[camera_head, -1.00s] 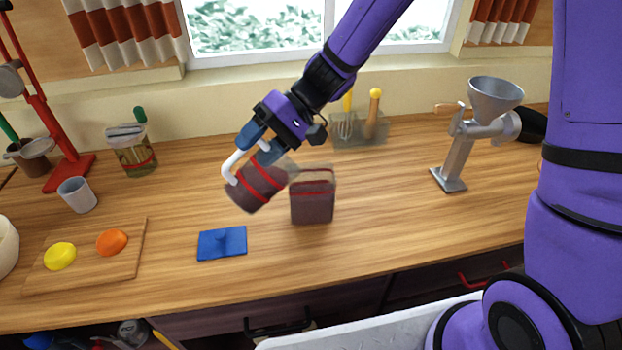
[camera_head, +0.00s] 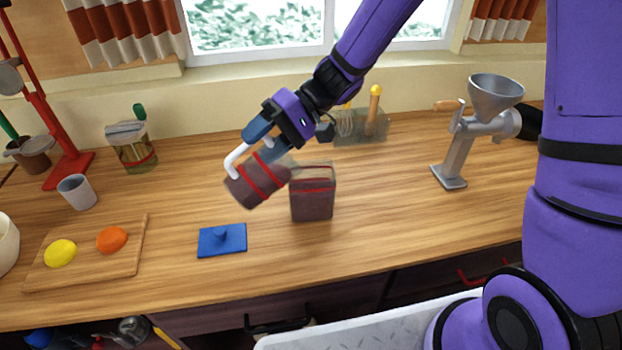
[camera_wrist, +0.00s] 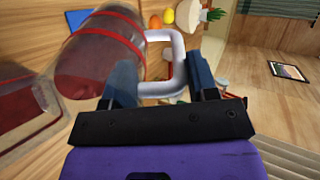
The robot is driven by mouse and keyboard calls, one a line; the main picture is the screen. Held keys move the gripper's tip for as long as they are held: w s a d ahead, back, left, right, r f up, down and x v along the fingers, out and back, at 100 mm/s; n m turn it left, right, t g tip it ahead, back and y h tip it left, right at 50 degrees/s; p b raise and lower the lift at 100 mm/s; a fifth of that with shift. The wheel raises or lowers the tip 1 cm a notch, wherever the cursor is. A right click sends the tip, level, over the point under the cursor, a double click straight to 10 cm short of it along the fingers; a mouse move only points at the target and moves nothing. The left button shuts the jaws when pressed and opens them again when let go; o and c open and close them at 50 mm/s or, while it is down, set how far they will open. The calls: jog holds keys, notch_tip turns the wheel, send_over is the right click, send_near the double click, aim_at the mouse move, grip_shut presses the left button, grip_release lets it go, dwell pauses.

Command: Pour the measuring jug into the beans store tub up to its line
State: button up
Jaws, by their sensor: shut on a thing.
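The measuring jug (camera_head: 258,183) is clear with red bands, a white handle and dark brown contents. My gripper (camera_head: 259,140) is shut on its handle and holds it tilted above the counter, its mouth toward the tub. The beans store tub (camera_head: 312,203) is clear and square, stands upright, and holds dark brown contents with a red line near its top. The jug's mouth is at the tub's upper left edge. The wrist view shows the jug (camera_wrist: 98,60) beside the tub (camera_wrist: 28,110). I cannot tell the exact fill against the line or whether beans are falling.
A blue lid with a knob (camera_head: 222,241) lies left of the tub. A board (camera_head: 90,268) with yellow and orange pieces, a grey cup (camera_head: 77,191) and a jar (camera_head: 132,150) stand left. A utensil holder (camera_head: 360,130) is behind; a grinder (camera_head: 458,150) is right.

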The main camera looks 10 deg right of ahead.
jog(key=shift+w+d+r+y+p, duration=0.25)
jog(key=shift+d+r+y+p, duration=0.2)
jog(key=shift+d+y+p, duration=0.15)
dwell(0.6)
jog(key=shift+w+d+r+g+y+p, duration=0.2)
jog(key=shift+d+y+p, duration=0.1)
jog(key=shift+d, duration=0.15)
jog(key=shift+w+d+r+g+y+p, duration=0.15)
jog(key=shift+d+y+p, duration=0.15)
jog(key=shift+d, duration=0.2)
jog(key=shift+w+d+r+g+y+p, duration=0.1)
jog(key=shift+w+d+g+y+p, duration=0.15)
jog(key=shift+d, duration=0.2)
dwell(0.4)
jog(key=shift+w+d+r+y+p, duration=0.1)
jog(key=shift+d+y+p, duration=0.15)
jog(key=shift+d+y, duration=0.15)
jog(key=shift+w+d+r+y+p, duration=0.1)
jog(key=shift+d+y+p, duration=0.1)
jog(key=shift+d+y, duration=0.15)
dwell(2.1)
